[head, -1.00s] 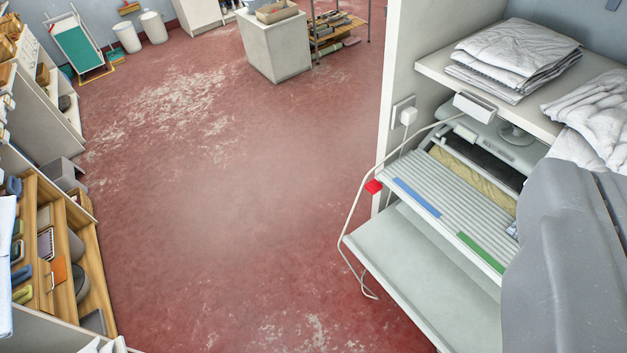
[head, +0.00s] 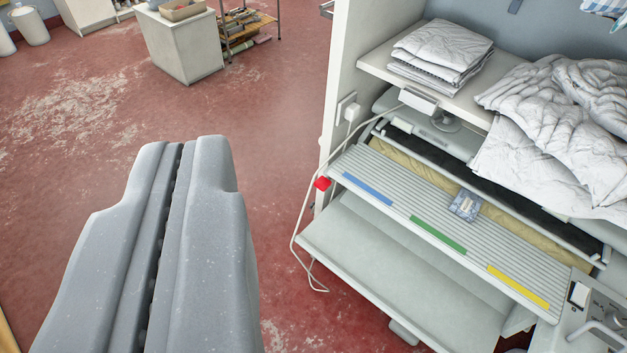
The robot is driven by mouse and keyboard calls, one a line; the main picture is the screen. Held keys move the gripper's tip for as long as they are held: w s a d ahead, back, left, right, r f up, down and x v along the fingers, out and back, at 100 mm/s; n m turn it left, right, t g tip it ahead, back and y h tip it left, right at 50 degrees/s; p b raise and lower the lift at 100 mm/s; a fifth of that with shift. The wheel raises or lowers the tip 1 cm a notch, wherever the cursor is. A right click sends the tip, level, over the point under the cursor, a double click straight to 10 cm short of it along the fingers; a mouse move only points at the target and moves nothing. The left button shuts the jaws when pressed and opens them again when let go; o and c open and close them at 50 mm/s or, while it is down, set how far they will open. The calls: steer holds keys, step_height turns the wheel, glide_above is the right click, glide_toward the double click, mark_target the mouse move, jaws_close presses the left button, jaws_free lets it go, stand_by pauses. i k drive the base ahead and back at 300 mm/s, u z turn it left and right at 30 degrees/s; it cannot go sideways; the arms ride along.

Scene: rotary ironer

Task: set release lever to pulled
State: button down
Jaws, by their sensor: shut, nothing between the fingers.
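The rotary ironer (head: 362,172) sits in the alcove at the right, with a ribbed pale feed board and a cloth-covered roller behind it. A small red block (head: 322,183) sticks out at the left end of the board. A metal handle-like part (head: 601,334) shows on the control panel at the lower right, partly cut off. I cannot tell for sure which is the release lever. My gripper (head: 182,145) is large and grey at the lower left, its fingers together and empty. In the picture it is left of the ironer and apart from the red block.
The board carries blue, green and yellow strips and a small grey-blue item (head: 465,205). A white cable (head: 296,225) loops beside the left end. Folded linen (head: 442,50) and a crumpled pile (head: 560,125) lie above. The red floor (head: 250,110) at left is open.

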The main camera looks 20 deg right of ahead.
mark_target(323, 183)
steer(key=u, duration=0.1)
steer(key=i, duration=1)
steer(key=z, duration=0.1)
